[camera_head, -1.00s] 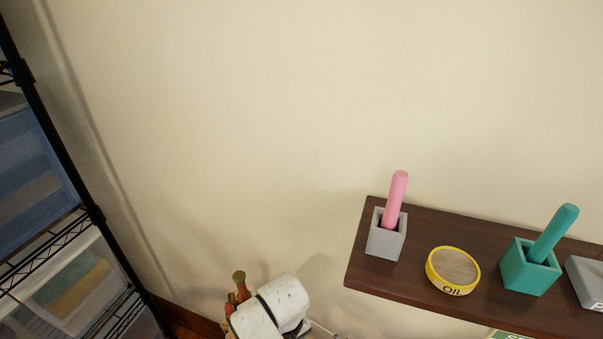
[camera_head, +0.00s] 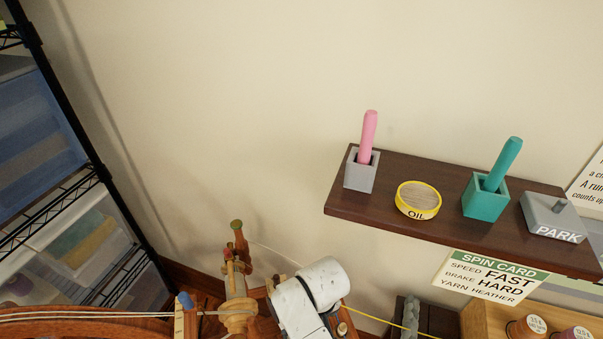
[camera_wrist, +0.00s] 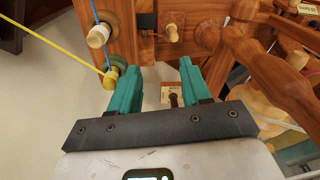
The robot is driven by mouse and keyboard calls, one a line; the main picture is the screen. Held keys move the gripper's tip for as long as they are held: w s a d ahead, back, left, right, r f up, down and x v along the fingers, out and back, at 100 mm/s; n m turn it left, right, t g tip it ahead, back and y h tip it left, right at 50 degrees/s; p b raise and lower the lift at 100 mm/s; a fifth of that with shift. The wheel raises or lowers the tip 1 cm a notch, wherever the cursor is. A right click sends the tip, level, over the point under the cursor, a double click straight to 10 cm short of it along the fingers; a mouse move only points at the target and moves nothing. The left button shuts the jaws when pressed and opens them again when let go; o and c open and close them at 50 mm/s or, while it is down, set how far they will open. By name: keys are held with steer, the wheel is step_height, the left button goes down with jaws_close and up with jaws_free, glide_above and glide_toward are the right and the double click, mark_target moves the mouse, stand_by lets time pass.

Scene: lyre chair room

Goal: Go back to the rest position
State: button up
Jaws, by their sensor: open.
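My gripper (camera_wrist: 158,92) shows in the wrist view with its two teal fingers apart and nothing between them. Beyond the fingers is a wooden frame (camera_wrist: 115,40) with knobs. One yellow knob (camera_wrist: 111,78) lies close to the left fingertip; I cannot tell whether they touch. In the head view, a white arm link of mine (camera_head: 308,297) stands at the bottom middle, and the gripper itself is hidden there.
A dark shelf (camera_head: 440,235) at right bears a pink peg (camera_head: 368,137) in a grey holder, an OIL dish (camera_head: 418,200), a teal peg (camera_head: 503,163) in a teal holder and a PARK block (camera_head: 553,218). A black rack (camera_head: 75,135) stands left. Yellow yarn (camera_head: 375,318) crosses low.

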steer(key=s+d+r+m+t, duration=0.1)
steer(key=s+d+r+m, duration=0.15)
steer(key=s+d, duration=0.4)
steer(key=s+d+r+m+t, duration=0.15)
steer(key=s+d+r, duration=0.25)
steer(key=d, duration=0.5)
steer(key=s+d+r+m+t, duration=0.25)
steer(key=s+d, duration=0.25)
steer(key=d, duration=0.3)
steer(key=s+d+f+g+h, duration=0.1)
steer(key=s+f+g, duration=0.3)
steer(key=s, duration=0.5)
steer(key=shift+s+d+f+g, duration=0.25)
steer(key=shift+f+g, duration=0.15)
steer(key=shift+f, duration=0.2)
steer(key=shift+n, duration=0.25)
